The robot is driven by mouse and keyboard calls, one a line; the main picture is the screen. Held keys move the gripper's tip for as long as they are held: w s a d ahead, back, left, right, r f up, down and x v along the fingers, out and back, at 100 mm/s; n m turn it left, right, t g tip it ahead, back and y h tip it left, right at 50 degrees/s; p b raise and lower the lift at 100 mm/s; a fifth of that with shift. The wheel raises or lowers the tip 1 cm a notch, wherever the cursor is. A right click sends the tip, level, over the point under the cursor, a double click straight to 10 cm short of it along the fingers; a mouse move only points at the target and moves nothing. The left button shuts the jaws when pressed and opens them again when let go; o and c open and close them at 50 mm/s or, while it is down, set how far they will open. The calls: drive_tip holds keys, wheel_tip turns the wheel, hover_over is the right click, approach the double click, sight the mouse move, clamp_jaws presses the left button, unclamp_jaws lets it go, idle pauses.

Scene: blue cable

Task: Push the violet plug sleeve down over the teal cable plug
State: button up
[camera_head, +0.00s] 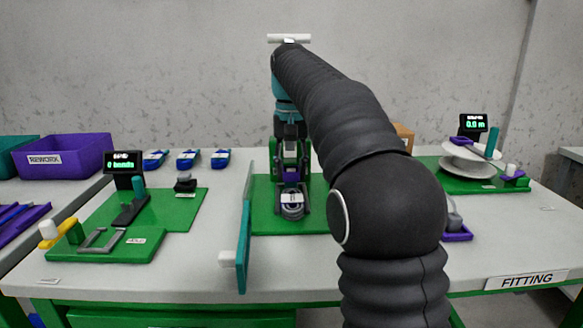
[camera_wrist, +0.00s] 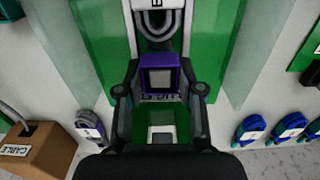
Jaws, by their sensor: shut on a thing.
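The violet plug sleeve (camera_head: 290,177) is between the fingers of my gripper (camera_head: 291,168), above the green fitting board (camera_head: 240,219). In the wrist view the violet sleeve (camera_wrist: 145,67) is a square piece with a grey inner face, and my gripper (camera_wrist: 160,90) is shut on it from both sides. I cannot make out the teal cable plug; the sleeve and fingers may hide it. A coiled grey cable (camera_head: 292,207) with a white label sits just in front of the sleeve, and shows at the top of the wrist view (camera_wrist: 157,20).
A teal upright panel (camera_head: 244,240) stands left of the board. A counter station with a display (camera_head: 124,163) is farther left, and several blue cable coils (camera_head: 187,160) lie behind. A cable reel (camera_head: 467,168) stands at the right. A brown cable box (camera_wrist: 38,148) shows in the wrist view.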

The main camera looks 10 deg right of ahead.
drive_tip(key=shift+f+b, duration=0.45)
drive_tip(key=shift+f, duration=0.35)
idle(0.5)
drive_tip(key=o, duration=0.9)
drive_tip(key=shift+r+p, duration=1.55)
drive_tip(key=shift+p, duration=0.1)
drive_tip(key=shift+r+p, duration=0.35)
drive_tip(key=shift+r, duration=2.1)
